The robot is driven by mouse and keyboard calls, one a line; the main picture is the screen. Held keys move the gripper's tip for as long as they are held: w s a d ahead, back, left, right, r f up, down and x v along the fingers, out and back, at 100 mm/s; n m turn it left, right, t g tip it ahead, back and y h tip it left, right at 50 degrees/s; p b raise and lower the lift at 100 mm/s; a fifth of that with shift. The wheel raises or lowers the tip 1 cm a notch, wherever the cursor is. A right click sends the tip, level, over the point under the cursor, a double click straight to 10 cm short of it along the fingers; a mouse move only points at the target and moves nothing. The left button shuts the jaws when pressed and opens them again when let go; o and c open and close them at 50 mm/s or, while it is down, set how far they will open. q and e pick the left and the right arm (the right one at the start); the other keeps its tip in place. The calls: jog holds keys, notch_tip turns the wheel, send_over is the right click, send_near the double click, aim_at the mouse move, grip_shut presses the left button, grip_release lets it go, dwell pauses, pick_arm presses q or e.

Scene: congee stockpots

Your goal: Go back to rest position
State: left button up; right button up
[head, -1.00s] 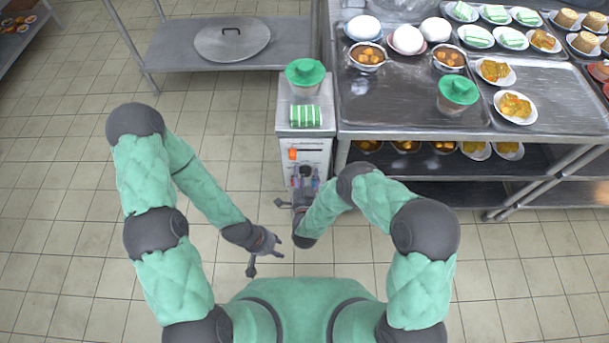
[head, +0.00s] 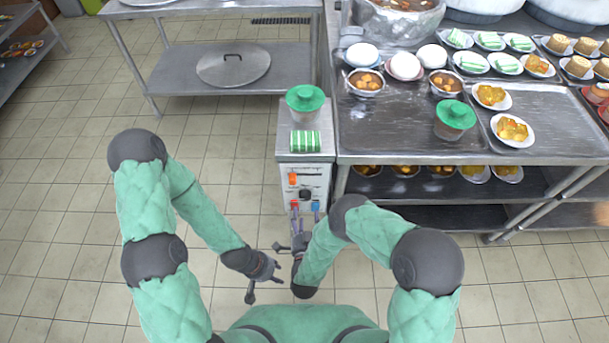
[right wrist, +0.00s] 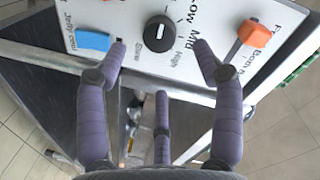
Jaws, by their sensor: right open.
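My right gripper (head: 305,222) is open and empty, just in front of the control panel (head: 303,180) of a metal unit. In the right wrist view its fingers (right wrist: 160,50) are spread, with the black dial (right wrist: 158,33) seen between the fingertips. I cannot tell whether they touch the panel. A blue button (right wrist: 95,40) and an orange switch (right wrist: 250,32) flank the dial. My left gripper (head: 278,272) is low, over the floor, left of the right forearm. Its fingers look spread and hold nothing visible.
On the unit stand a green-lidded container (head: 305,103) and a green-striped block (head: 305,141). The steel counter (head: 400,130) with bowls and plates is at right. A shelf (head: 175,75) with a round lid (head: 233,65) is at back left. The floor (head: 80,200) at left is clear.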

jog(key=shift+w, duration=0.1)
jog(key=d+f+n+g+y+p, duration=0.25)
jog(key=d+g+p, duration=0.2)
jog(key=g, duration=0.35)
jog(key=s+d+r+n+g, duration=0.1)
jog(key=s+g, duration=0.1)
jog(key=s, duration=0.4)
jog(key=s+d+r+n+g+y+p, duration=0.1)
jog(key=s+d+r+g, duration=0.1)
jog(key=s, duration=0.4)
jog(key=s+d+r+n+g+p, duration=0.1)
jog(key=s+d+n+g, duration=0.1)
jog(key=s+g, duration=0.2)
jog(key=shift+s+d+r, duration=0.25)
jog(key=shift+s+r, duration=0.15)
jog(key=shift+s, duration=0.55)
jog(key=shift+y, duration=0.25)
